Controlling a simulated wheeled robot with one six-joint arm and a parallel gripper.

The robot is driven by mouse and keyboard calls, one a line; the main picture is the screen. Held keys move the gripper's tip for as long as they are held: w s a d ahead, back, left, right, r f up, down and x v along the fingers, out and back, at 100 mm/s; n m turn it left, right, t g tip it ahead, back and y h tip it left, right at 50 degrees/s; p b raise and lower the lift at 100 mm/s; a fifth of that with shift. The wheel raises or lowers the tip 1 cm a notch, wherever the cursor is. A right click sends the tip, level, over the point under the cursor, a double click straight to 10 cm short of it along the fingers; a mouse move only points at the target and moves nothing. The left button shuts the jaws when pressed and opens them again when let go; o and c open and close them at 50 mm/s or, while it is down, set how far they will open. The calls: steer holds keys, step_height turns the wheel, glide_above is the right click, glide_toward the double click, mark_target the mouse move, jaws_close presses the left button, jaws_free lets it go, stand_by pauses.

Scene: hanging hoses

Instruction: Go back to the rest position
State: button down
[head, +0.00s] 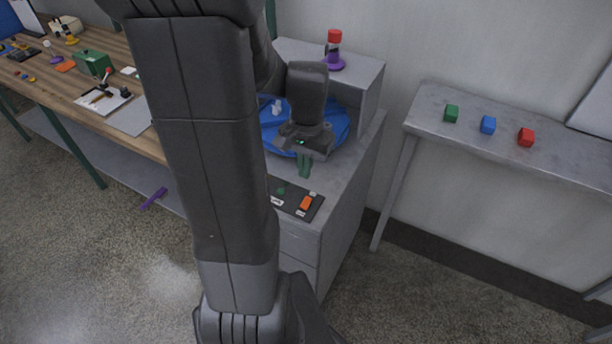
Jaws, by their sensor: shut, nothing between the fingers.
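My gripper (304,165) is in the head view, at the end of my dark grey arm. It points down over the grey cabinet top, in front of a blue round disc (335,123). Its fingers are greenish, close together and hold nothing that I can see. My arm crosses the middle of the view and hides part of the bench and cabinet.
A black panel (314,206) with an orange switch (306,203) lies at the cabinet's front edge. A red-topped item on a purple base (334,63) stands on the shelf above. Green (451,113), blue (488,124) and red (526,137) cubes sit on the right table. The wooden bench (62,88) holds several items.

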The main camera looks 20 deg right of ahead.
steer(key=shift+r, duration=0.55)
glide_above(307, 205)
step_height(307, 205, down, 11)
steer(key=shift+r, duration=0.2)
steer(key=r+b, duration=0.1)
steer(key=b, duration=0.1)
steer(key=shift+s+b, duration=0.1)
steer(key=shift+b, duration=0.25)
steer(key=shift+d+r, duration=0.1)
steer(key=shift+r, duration=1.05)
steer(key=shift+f, duration=0.1)
